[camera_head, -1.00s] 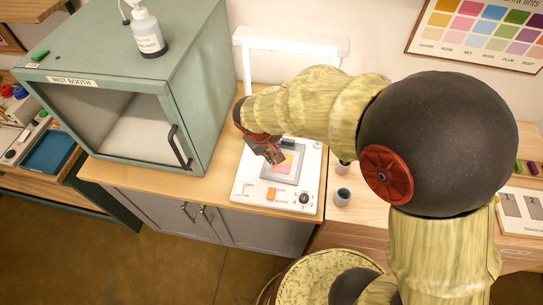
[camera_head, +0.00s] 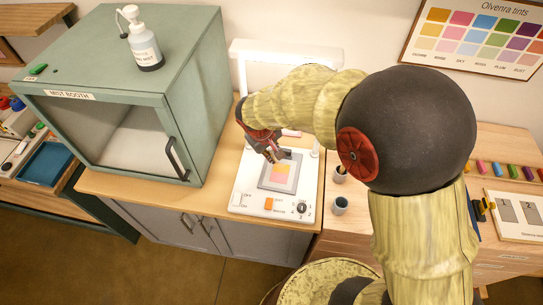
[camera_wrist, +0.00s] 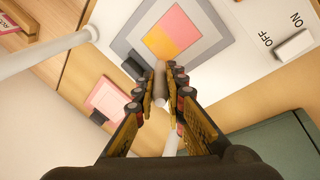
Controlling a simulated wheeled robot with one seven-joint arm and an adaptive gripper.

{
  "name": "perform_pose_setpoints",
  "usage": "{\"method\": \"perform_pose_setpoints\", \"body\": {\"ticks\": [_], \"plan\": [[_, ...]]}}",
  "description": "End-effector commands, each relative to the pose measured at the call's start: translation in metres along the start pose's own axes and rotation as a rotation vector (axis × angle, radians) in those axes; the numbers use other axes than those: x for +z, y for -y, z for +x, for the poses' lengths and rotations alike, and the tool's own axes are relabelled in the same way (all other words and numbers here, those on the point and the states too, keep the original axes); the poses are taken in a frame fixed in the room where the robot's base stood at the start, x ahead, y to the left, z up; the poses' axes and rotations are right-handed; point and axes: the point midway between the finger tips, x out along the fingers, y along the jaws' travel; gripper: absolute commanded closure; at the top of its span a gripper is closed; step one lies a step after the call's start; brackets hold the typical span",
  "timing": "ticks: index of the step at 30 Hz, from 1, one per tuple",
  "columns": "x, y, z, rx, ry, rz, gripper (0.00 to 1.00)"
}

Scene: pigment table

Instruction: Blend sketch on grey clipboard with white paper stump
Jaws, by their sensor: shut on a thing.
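The grey clipboard (camera_head: 265,184) lies on a white panel, with a pink, orange and yellow sketch (camera_head: 281,174) on it. The wrist view shows the clipboard (camera_wrist: 125,45) with its dark clip and the sketch (camera_wrist: 172,34) at the top. My gripper (camera_head: 275,156) is at the clipboard's back edge in the head view. In the wrist view my gripper (camera_wrist: 161,92) is shut on a pale, slim stick, which looks like the white paper stump (camera_wrist: 160,78). The stump's end points toward the clipboard; I cannot tell whether it touches. My fingers hide part of it.
The white panel (camera_head: 244,196) has a switch and a dial at its front. A lamp post (camera_wrist: 45,50) stands nearby. The green mist booth (camera_head: 200,110) is at left; small cups (camera_head: 340,206) stand at right.

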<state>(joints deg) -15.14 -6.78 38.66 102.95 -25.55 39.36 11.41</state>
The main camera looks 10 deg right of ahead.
Motion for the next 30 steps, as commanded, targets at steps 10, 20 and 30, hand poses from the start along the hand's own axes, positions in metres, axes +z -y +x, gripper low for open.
{"method": "perform_pose_setpoints", "body": {"ticks": [10,20,30], "plan": [[-0.001,-0.002,0.000,0.000,0.000,0.000,0.98],[-0.004,-0.009,-0.024,0.000,0.000,0.000,0.98],[-0.007,-0.018,-0.053,0.000,0.000,0.001,0.98]]}}
